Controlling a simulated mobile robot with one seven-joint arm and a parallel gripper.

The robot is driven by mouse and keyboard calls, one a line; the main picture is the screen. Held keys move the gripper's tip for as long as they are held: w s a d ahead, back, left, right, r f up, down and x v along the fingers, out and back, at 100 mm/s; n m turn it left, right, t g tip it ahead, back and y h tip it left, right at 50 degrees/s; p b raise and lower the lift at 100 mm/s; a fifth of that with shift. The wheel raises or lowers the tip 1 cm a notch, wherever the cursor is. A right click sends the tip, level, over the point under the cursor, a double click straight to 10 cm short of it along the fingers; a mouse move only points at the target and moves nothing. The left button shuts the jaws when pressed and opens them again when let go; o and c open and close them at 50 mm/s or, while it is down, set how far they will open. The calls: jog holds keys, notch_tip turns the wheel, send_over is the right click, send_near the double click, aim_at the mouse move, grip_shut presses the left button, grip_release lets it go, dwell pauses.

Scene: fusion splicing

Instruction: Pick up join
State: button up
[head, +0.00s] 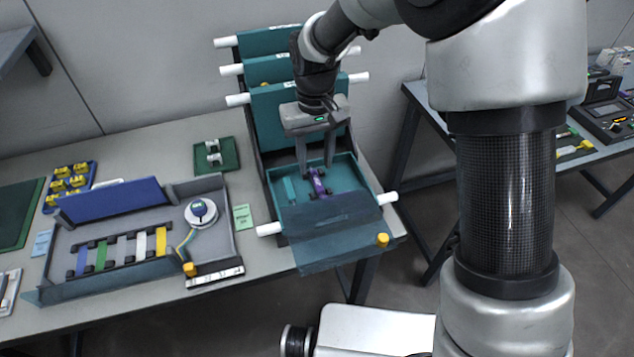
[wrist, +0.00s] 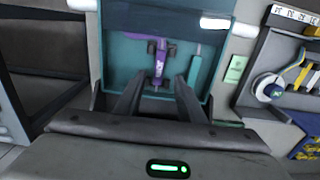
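A small purple piece with dark ends, which I take to be the join (head: 318,184), lies in the open teal tray (head: 350,207). In the wrist view the purple piece (wrist: 161,57) shows ahead of my fingertips, roughly centred between them. My gripper (head: 317,170) points down over the tray with its fingers apart and nothing held between them. In the wrist view my gripper (wrist: 159,82) is also open. I cannot tell exactly how far the fingertips are above the piece.
Teal trays (head: 270,107) with white side handles stack up behind the open one. A teal flap with a yellow knob (head: 382,240) hangs at its front. Left is a grey splice box (head: 120,225) with coloured strips and a white reel (head: 201,212). A green mat (head: 216,155) lies behind.

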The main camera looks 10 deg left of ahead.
aim_at(316, 178)
notch_tip(316, 178, down, 5)
jog(key=shift+w+d+b, duration=0.1)
jog(key=shift+b, duration=0.3)
grip_shut()
jog(key=shift+r, duration=0.15)
